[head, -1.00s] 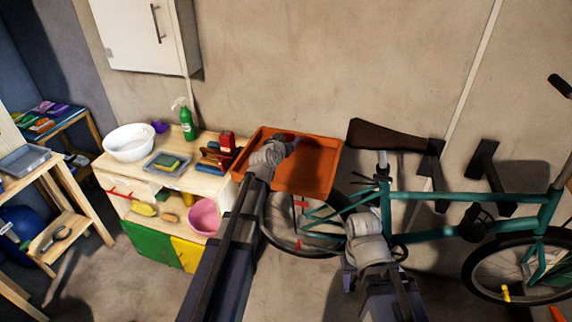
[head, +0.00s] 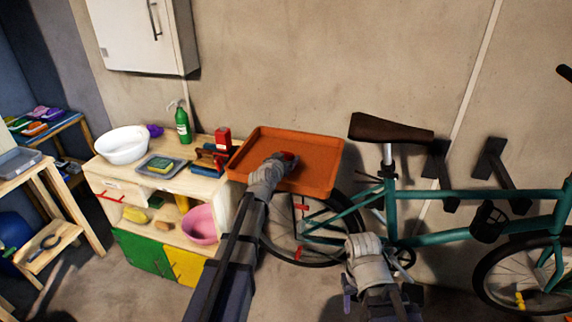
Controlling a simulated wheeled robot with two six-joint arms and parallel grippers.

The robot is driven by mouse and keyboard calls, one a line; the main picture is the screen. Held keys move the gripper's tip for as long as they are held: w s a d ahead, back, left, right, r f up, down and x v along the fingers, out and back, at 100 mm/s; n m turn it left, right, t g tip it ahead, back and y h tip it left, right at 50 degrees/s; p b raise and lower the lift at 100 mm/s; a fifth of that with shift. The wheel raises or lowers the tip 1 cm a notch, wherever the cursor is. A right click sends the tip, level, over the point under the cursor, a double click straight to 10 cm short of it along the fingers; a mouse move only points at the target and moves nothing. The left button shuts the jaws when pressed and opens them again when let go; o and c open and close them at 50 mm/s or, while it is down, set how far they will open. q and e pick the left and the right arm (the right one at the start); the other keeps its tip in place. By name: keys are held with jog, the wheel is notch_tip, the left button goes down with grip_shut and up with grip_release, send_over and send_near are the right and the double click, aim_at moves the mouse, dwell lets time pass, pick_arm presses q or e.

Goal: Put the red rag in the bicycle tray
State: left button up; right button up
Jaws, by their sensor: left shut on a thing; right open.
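The red rag (head: 289,156) shows as a small red patch at the tip of my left gripper (head: 284,160). My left gripper is shut on it, and the fingers hide most of it. Both are over the orange bicycle tray (head: 318,171), which sits above the bicycle's rear wheel. I cannot tell whether the rag touches the tray floor. My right gripper (head: 362,243) is open and empty, low in front of the bicycle and to the right of its rear wheel.
A teal bicycle (head: 450,240) hangs or stands by the wall. A wooden bench (head: 200,184) left of the tray holds a white basin (head: 122,145), a green spray bottle (head: 183,126) and a red can (head: 223,139). A pink bowl (head: 201,224) sits on its lower shelf.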

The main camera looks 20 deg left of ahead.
pick_arm(q)
jog(key=shift+f, duration=0.15)
jog(key=o, duration=1.3)
jog(key=shift+c, duration=0.2)
jog(key=shift+r, duration=0.35)
jog(key=p+v, duration=0.3)
jog(key=v, duration=0.9)
jog(key=shift+f+p, duration=0.1)
jog(key=shift+p, duration=0.3)
